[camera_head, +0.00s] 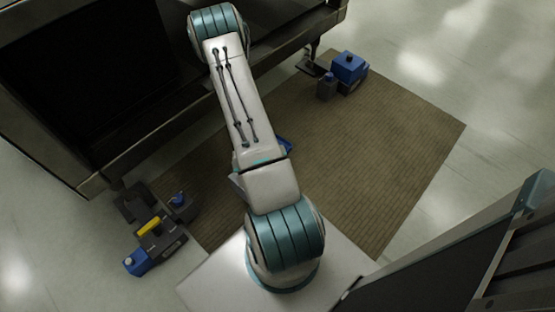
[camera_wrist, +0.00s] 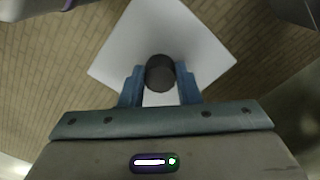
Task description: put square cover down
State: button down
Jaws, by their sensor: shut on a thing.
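The square cover (camera_wrist: 165,28) shows in the wrist view as a pale flat plate with a dark round knob (camera_wrist: 160,73) in its middle. My gripper (camera_wrist: 160,82) has its two blue fingers shut on the knob, one on each side. The plate lies beyond the fingers, with brown ribbed mat behind it. I cannot tell whether it hangs above the mat or touches something. In the head view my arm hides the gripper and most or all of the cover.
A brown mat (camera_head: 375,150) covers the floor, largely clear on the right. Blue and dark devices stand at the mat's back edge (camera_head: 348,68) and at its left edge (camera_head: 158,232). A large dark machine (camera_head: 90,90) borders the upper left, and a dark panel (camera_head: 430,270) the lower right.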

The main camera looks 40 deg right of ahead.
jog(key=w+a+f+b, duration=0.2)
jog(key=w+f+b, duration=0.4)
jog(key=w+f, duration=0.5)
jog(key=shift+w+a, duration=0.15)
jog(key=shift+w, duration=0.1)
jog(key=shift+f+b, duration=0.2)
jog(key=shift+b, duration=0.25)
jog(key=c, duration=1.1)
grip_release()
